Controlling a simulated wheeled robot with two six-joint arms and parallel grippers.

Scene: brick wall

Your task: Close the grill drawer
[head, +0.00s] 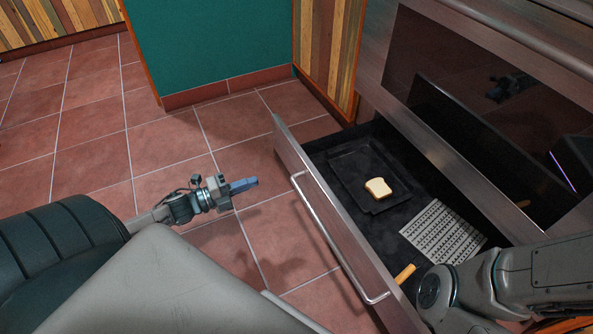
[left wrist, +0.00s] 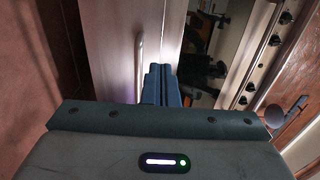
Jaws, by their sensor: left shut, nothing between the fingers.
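The grill drawer (head: 345,232) stands pulled out below the oven, its steel front panel facing left, with a long bar handle (head: 328,235). In the left wrist view the handle (left wrist: 139,62) runs up along the drawer front (left wrist: 108,55), left of my fingers. My left gripper (head: 246,184) is shut and empty. It is outside the drawer, left of the front panel's far part, with a visible gap to the handle in the head view. Its blue fingers (left wrist: 161,84) lie together in the left wrist view. My right gripper is not in view; only my right arm shows at lower right.
Inside the drawer are a dark tray (head: 345,165), a bread slice (head: 378,188), a light slotted rack (head: 442,233) and a wooden-handled item (head: 405,273). The oven door (head: 480,110) is above. Tiled floor (head: 90,130) is clear to the left. A green wall (head: 205,45) stands behind.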

